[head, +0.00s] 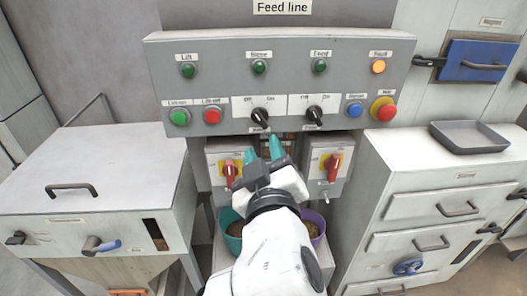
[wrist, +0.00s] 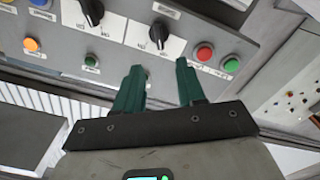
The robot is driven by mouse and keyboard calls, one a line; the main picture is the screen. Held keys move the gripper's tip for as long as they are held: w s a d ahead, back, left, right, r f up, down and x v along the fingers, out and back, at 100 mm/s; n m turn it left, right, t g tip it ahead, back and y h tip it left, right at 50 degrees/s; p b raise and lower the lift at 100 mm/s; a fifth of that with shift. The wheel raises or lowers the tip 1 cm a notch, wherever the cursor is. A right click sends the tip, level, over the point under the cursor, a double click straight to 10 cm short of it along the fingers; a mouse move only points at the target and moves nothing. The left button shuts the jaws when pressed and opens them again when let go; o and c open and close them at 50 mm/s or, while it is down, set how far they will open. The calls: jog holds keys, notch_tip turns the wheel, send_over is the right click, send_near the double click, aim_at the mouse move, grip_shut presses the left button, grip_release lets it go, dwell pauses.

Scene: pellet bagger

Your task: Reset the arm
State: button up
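My gripper (head: 263,152) is raised in front of the lower middle of the grey control panel (head: 225,88), between two red-and-yellow rotary switches. Its two teal fingers are apart with nothing between them, as the wrist view also shows (wrist: 160,85). My white arm reaches up from the bottom of the head view and hides part of what is behind it. In the head view, the fingertips appear just below the two black selector knobs, the left knob (head: 260,115) and the right knob (head: 315,113). I cannot tell whether the fingertips touch anything.
Left is a white cabinet (head: 100,150) with a lid handle. Right is a drawer cabinet (head: 430,180) with a grey tray (head: 468,136) on top. A teal bucket (head: 230,222) and a purple bucket (head: 317,222) stand on either side of my arm, close below the switches.

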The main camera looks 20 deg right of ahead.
jog(key=s+d+f+m+g+y, duration=0.1)
jog(key=s+d+f+g, duration=0.25)
jog(key=f, duration=0.45)
jog(key=s+d+f+g, duration=0.3)
jog(key=d+f, duration=0.1)
jog(key=f, duration=0.4)
jog(key=s+d+f+m+g+y, duration=0.1)
jog(key=s+d+f+g, duration=0.2)
jog(key=f, duration=0.5)
jog(key=s+f+g+y, duration=0.1)
jog(key=s+f+g, duration=0.2)
jog(key=s+f, duration=0.3)
jog(key=s+d+f+m+g+y, duration=0.1)
jog(key=s+f+g+y, duration=0.1)
jog(key=s+f, duration=0.5)
jog(key=s+g, duration=0.1)
jog(key=s, duration=0.4)
jog(key=shift+s+f+g, duration=0.3)
jog(key=shift+s+g, duration=0.05)
